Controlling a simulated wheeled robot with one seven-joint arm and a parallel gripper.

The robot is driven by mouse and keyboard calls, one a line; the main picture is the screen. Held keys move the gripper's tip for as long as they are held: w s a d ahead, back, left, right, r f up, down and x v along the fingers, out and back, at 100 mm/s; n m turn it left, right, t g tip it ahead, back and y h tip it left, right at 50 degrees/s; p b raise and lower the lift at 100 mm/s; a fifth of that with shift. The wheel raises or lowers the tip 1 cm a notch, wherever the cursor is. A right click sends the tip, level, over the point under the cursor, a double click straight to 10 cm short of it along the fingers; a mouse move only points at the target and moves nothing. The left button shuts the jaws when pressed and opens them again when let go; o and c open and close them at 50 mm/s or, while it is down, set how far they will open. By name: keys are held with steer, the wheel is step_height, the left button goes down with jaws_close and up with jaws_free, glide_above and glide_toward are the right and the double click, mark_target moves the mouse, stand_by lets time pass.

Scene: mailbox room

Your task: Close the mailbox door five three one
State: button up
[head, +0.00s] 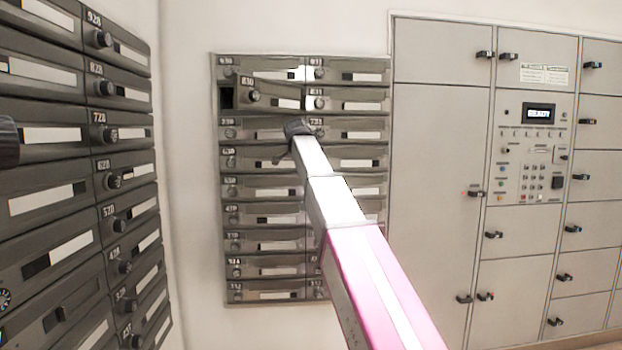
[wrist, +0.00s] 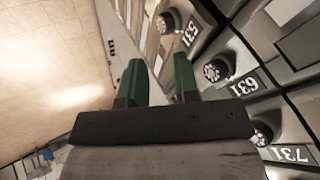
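The label 531 and its round knob (wrist: 168,22) show in the wrist view at the top, just right of and beyond my fingertips. Whether that door is ajar or flush I cannot tell. In the head view my arm covers much of the right column of the mailbox bank (head: 365,135), including the left part of the 531 row. My gripper (wrist: 158,62) has two green fingers, apart with nothing between them. In the head view my gripper (head: 298,128) is small and dark, in front of the bank near the row labelled 730.
Door 830 (head: 272,99) stands ajar, with a dark gap at its left. Knobs 631 (wrist: 217,68) and 731 (wrist: 262,133) lie right of my fingers. Another mailbox bank (head: 75,150) is close on the left; grey lockers (head: 437,160) stand at right.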

steer(key=o, duration=0.8)
steer(key=shift+w+d+f+n+t+y, duration=0.15)
steer(key=shift+f+n+t+y, duration=0.25)
steer(key=shift+f+n, duration=0.6)
steer(key=shift+c, duration=0.2)
steer(key=s+d+f+n+t+y, duration=0.2)
steer(key=d+f+n+t+y, duration=0.2)
steer(key=d+f+n+t, duration=0.5)
steer(key=shift+n+t, duration=0.7)
steer(key=shift+n, duration=0.2)
steer(key=w+a, duration=0.1)
steer(key=w, duration=0.2)
steer(key=w+a, duration=0.1)
steer(key=w, duration=0.6)
steer(key=shift+w+a+f, duration=0.35)
steer(key=shift+w+a, duration=0.05)
